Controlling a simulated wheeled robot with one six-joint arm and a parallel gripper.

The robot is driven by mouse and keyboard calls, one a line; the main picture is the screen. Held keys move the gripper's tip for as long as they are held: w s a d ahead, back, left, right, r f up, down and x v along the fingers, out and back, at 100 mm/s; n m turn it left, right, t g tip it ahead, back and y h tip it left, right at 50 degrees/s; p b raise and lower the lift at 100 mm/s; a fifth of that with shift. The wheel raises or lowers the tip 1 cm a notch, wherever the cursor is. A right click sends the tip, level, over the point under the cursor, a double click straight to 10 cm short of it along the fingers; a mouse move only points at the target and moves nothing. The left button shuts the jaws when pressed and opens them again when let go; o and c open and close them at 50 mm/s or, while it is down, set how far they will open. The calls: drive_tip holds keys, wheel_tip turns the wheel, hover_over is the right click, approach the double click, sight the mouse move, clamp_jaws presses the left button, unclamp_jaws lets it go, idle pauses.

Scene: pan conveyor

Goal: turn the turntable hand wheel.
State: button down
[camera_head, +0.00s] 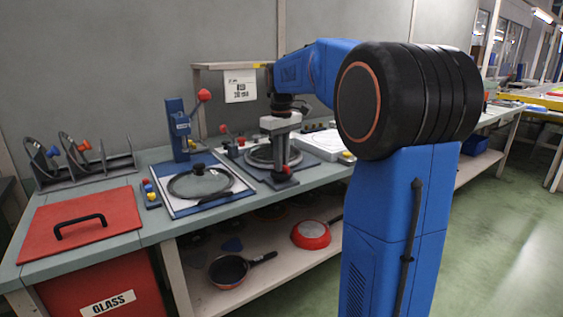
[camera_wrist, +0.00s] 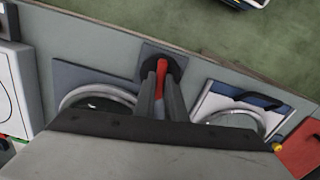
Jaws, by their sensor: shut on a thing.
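The turntable hand wheel (camera_wrist: 179,65) is a small dark disc on a dark square plate at the front edge of the bench. Its red handle (camera_wrist: 161,72) shows between my two fingers in the wrist view. My gripper (camera_wrist: 160,85) points down and is shut on this red handle. In the head view my gripper (camera_head: 283,158) stands over the front of the turntable station, and a bit of red (camera_head: 286,171) shows at its tips. The turntable (camera_head: 260,155), a round disc with a metal rim, lies just behind; my gripper partly hides it.
Left of it, a glass lid (camera_head: 198,184) lies on a blue-edged board beside a post with a red-knobbed lever (camera_head: 204,95). A red cover (camera_head: 82,222) and a lid rack (camera_head: 90,165) are further left. Pans (camera_head: 229,270) lie on the lower shelf. The floor in front is clear.

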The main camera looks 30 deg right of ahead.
idle(0.3)
drive_tip(key=c, duration=1.8)
unclamp_jaws()
drive_tip(key=shift+r, duration=0.1)
wheel_tip(320, 180, up, 17)
drive_tip(key=shift+s, duration=0.1)
